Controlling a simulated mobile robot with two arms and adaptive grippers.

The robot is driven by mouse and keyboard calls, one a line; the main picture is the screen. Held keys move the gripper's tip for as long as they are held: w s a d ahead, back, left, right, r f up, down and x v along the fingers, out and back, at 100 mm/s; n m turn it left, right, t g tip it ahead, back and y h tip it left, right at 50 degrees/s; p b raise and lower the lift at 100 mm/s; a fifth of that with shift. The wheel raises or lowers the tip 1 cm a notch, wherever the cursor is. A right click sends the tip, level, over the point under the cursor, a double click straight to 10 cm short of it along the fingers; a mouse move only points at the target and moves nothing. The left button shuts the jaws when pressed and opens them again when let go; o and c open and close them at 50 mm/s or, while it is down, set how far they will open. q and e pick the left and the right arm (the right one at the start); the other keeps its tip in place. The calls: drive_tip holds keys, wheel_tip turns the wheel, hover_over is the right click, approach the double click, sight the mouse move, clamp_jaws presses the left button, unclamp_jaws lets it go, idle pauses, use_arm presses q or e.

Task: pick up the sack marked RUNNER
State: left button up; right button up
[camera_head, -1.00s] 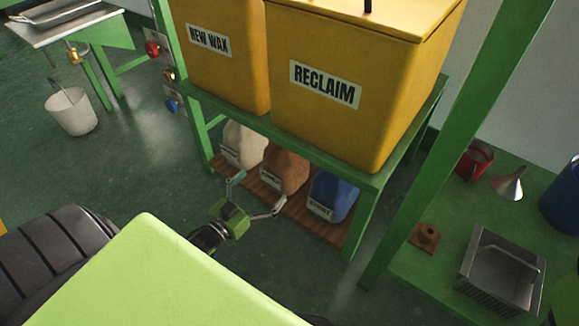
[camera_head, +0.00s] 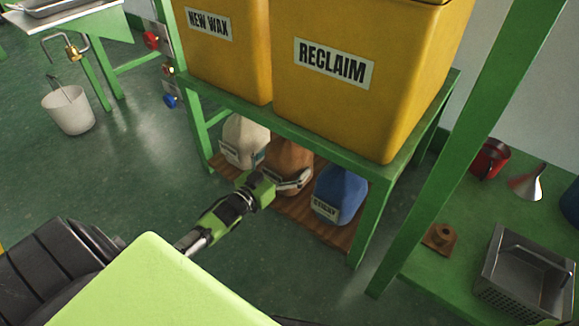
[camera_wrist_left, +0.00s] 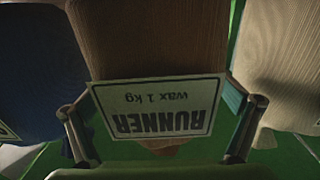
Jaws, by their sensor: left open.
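The brown sack marked RUNNER (camera_head: 289,156) stands between a white sack and a blue sack on the low wooden shelf under the yellow bins. In the left wrist view the sack (camera_wrist_left: 150,40) fills the middle, its white RUNNER label (camera_wrist_left: 158,108) upside down. My left gripper (camera_head: 283,172) is open at the front of this sack and partly hides it in the head view. In the wrist view its fingers (camera_wrist_left: 165,112) stand one on each side of the label. I cannot tell whether they touch the sack. My right gripper is not in view.
The white sack (camera_head: 243,138) and the blue sack (camera_head: 340,190) stand close on either side. The green rack (camera_head: 372,215) and the bin marked RECLAIM (camera_head: 390,110) limit room above and to the right. The floor in front of the wooden shelf (camera_head: 310,222) is clear.

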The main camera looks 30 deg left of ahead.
use_arm(q)
drive_tip(key=c, duration=1.7)
drive_tip(key=shift+r, duration=0.3)
drive_tip(key=c, duration=0.3)
drive_tip(key=shift+r, duration=0.15)
drive_tip(key=shift+c, duration=0.2)
